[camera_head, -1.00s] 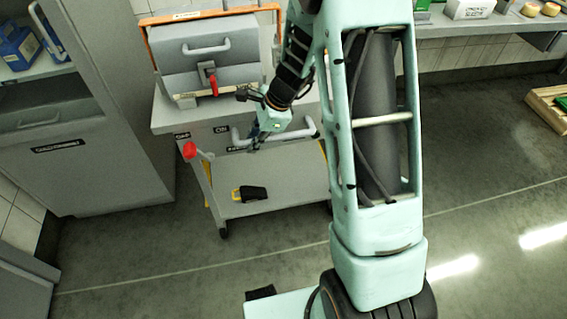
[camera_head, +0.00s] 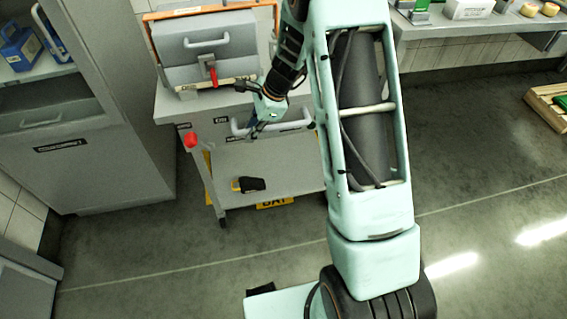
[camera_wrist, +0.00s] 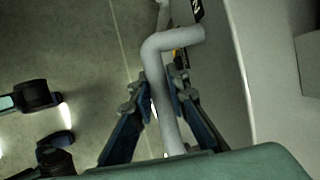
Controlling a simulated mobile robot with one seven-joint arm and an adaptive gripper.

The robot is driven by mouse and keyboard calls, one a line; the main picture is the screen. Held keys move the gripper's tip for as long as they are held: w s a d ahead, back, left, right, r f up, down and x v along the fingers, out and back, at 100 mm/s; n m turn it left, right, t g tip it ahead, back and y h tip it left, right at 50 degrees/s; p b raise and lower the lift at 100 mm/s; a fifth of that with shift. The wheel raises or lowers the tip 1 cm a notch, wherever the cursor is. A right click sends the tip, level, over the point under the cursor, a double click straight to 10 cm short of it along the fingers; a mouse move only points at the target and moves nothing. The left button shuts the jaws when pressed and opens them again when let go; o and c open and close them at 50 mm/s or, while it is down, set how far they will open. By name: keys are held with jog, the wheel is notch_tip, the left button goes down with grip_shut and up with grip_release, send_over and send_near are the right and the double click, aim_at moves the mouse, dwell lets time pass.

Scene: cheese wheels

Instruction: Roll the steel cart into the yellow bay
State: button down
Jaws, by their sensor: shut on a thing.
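My gripper (camera_head: 255,130) is shut on the cart's pale handle bar (camera_head: 291,126). In the wrist view the bent handle tube (camera_wrist: 156,62) runs between the two dark fingers (camera_wrist: 165,103). The yellow bay (camera_head: 275,203) shows as a lettered strip on the floor just past the deck's near edge. More yellow shows beside the left post. The cart's deck hides most of the bay.
A black and yellow tool (camera_head: 250,184) lies on the deck. A tall grey cabinet (camera_head: 85,150) is at the left. A bench (camera_head: 470,28) is at back right. The near floor is open.

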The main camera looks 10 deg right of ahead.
aim_at(249, 115)
jog(key=shift+w+p, duration=0.35)
jog(key=shift+w, duration=0.8)
jog(key=shift+w+r, duration=0.1)
jog(key=shift+w+p, duration=0.7)
jog(key=shift+w, duration=1.15)
jog(key=c, duration=1.2)
grip_release()
jog(key=shift+s, duration=0.1)
jog(key=shift+o, duration=0.2)
